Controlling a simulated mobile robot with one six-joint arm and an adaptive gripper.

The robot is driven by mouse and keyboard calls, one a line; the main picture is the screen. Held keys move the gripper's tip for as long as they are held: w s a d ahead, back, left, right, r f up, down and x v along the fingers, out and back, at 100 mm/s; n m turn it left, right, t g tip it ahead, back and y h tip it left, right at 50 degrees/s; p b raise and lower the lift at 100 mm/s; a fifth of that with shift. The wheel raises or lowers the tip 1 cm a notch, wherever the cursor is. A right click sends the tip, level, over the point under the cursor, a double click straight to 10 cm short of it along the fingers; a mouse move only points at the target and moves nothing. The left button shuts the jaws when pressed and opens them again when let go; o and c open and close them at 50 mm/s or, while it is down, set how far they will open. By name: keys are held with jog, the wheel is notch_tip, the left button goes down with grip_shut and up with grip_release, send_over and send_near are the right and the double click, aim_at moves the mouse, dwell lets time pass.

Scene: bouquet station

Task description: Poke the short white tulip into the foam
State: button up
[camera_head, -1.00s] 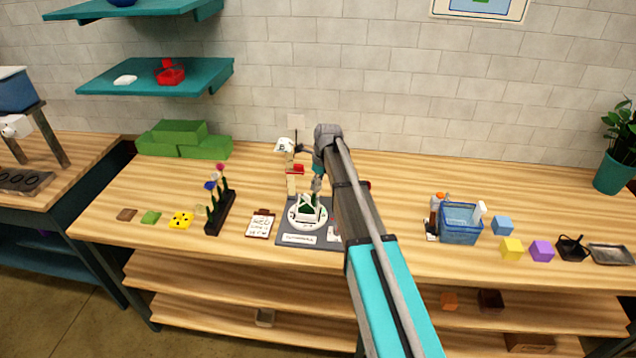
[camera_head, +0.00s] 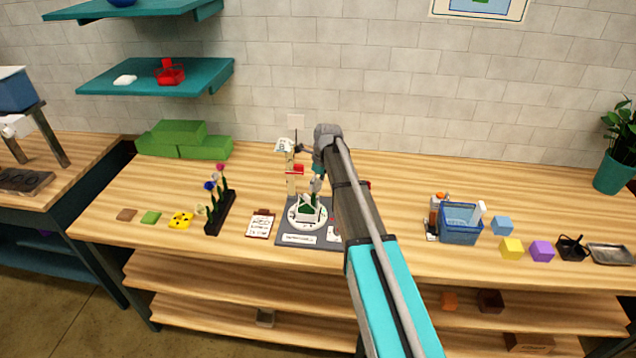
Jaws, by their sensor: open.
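The green foam (camera_head: 308,211) sits in a white holder on a round white disc (camera_head: 294,221), on a dark grey base board (camera_head: 327,242). My gripper (camera_head: 316,185) hangs just above the foam, jaws open; its fingertips are small, and I cannot tell whether they touch anything. A dark flower rack (camera_head: 217,222) stands to the left with green stems, a pink bloom (camera_head: 221,167) and a blue bloom (camera_head: 209,185). A small pale bloom (camera_head: 200,209) shows low at its left side; I cannot tell whether it is the short white tulip.
A clipboard (camera_head: 260,224) lies between rack and board. A post with a red part (camera_head: 295,169) stands behind the foam. A blue basket (camera_head: 460,224) and coloured cubes (camera_head: 512,248) are at right. Green blocks (camera_head: 180,138) sit at back left. My arm hides some table.

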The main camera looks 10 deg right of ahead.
jog(key=shift+r+p, duration=0.3)
jog(key=shift+p, duration=0.05)
jog(key=shift+s+d+r+p, duration=0.1)
jog(key=shift+d+r+p, duration=0.05)
jog(key=shift+r+p, duration=0.8)
jog(key=shift+d+r+p, duration=0.2)
jog(key=shift+r+p, duration=0.7)
jog(key=shift+s+d+r+p, duration=0.1)
jog(key=shift+d+r+p, duration=0.05)
jog(key=shift+r+p, duration=0.8)
jog(key=shift+r, duration=0.1)
jog(key=shift+o, duration=1)
